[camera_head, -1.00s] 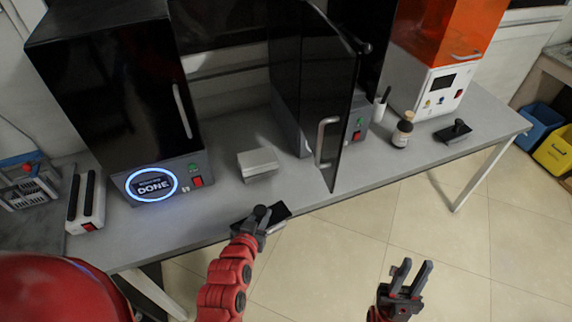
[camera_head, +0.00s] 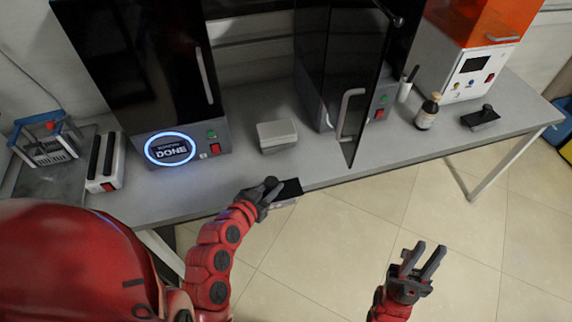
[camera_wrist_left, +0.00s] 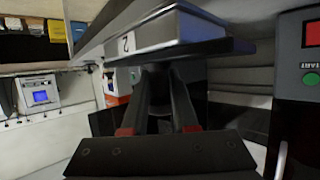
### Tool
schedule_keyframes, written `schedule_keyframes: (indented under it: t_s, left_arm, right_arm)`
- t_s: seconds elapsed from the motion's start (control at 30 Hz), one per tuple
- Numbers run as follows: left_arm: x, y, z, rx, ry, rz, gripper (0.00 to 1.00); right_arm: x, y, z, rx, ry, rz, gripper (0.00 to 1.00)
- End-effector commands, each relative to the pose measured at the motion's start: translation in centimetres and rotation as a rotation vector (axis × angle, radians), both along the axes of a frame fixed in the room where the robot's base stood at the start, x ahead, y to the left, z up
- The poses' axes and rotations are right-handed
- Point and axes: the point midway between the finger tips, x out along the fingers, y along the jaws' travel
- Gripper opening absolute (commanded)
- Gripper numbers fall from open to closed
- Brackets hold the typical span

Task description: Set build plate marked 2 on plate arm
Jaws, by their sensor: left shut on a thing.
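My left gripper (camera_head: 268,190) is shut on a dark flat build plate (camera_head: 287,193), held at the table's front edge. In the left wrist view this build plate (camera_wrist_left: 175,32) lies across the fingertips of the left gripper (camera_wrist_left: 158,90), with a "2" on its near side. My right gripper (camera_head: 424,262) is open and empty, out over the floor. The middle printer (camera_head: 318,75) has its dark door (camera_head: 358,85) swung open toward me. I cannot make out a plate arm; the door hides much of that printer's inside.
A closed printer (camera_head: 140,70) with a lit "DONE" ring stands at left. A grey-white box (camera_head: 277,136) sits between the printers. A brown bottle (camera_head: 427,113) and another dark plate with a knob (camera_head: 480,118) stand to the right, by the orange-topped machine (camera_head: 470,60). The floor in front is clear.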

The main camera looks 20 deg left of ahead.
Motion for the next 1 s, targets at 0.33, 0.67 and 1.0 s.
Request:
schedule_keyframes:
  t_s: [0.33, 0.67, 1.0]
  left_arm:
    - [8.3, 0.3, -0.1, -0.002, -0.003, -0.001, 0.0]
    - [12.7, 0.5, -1.0, -0.002, -0.003, 0.0, 0.0]
    - [14.2, 0.5, -3.4, -0.004, 0.004, 0.0, 0.0]
  right_arm:
    - [0.0, 0.0, 1.5, 0.0, 0.0, 0.0, 0.27]
    - [0.0, 0.0, 2.6, 0.0, 0.0, 0.0, 0.27]
    - [0.0, 0.0, 4.1, 0.0, 0.0, 0.0, 0.27]
